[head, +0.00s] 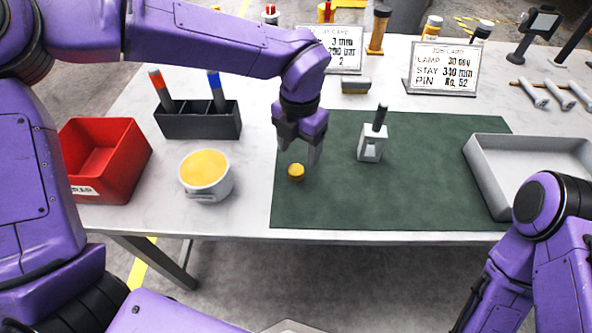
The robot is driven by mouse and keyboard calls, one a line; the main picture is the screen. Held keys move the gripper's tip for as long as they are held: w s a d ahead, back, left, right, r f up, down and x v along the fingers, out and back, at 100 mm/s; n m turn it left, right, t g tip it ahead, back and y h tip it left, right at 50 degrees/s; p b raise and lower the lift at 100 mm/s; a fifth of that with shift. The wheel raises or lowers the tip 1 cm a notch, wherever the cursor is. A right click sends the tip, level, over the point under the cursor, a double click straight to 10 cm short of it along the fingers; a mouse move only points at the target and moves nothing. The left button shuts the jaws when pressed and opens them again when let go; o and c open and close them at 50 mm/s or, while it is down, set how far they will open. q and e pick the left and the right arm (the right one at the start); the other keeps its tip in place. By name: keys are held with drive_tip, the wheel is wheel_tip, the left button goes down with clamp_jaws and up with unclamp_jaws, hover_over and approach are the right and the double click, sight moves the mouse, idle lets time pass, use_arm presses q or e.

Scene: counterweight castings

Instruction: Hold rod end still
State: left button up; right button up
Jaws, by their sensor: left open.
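My left gripper (299,150) points down over the left part of the green mat (440,205), with its fingers apart and nothing between them. A small orange-yellow cylinder (296,172) stands on the mat just in front of and below the fingertips. A light grey block with a notch in its face (371,148) stands upright on the mat to the right of the gripper, with a dark rod (380,117) sticking up from its top. I cannot tell for certain which part is the rod end. My right arm is at the lower right, its gripper out of view.
A red bin (128,160), a cup of yellow material (205,194) and a dark holder with two markers (200,125) are at left. A grey tray (490,195) is at right. Job cards (443,72) stand behind. The mat's front is clear.

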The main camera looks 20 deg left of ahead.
sight(297, 168)
use_arm(q)
drive_tip(key=f, duration=0.4)
drive_tip(key=shift+s+a+f+p, duration=0.15)
drive_tip(key=shift+s+a+p, duration=0.05)
drive_tip(key=shift+s+p, duration=0.1)
drive_tip(key=shift+f, duration=0.45)
drive_tip(key=c, duration=1.1)
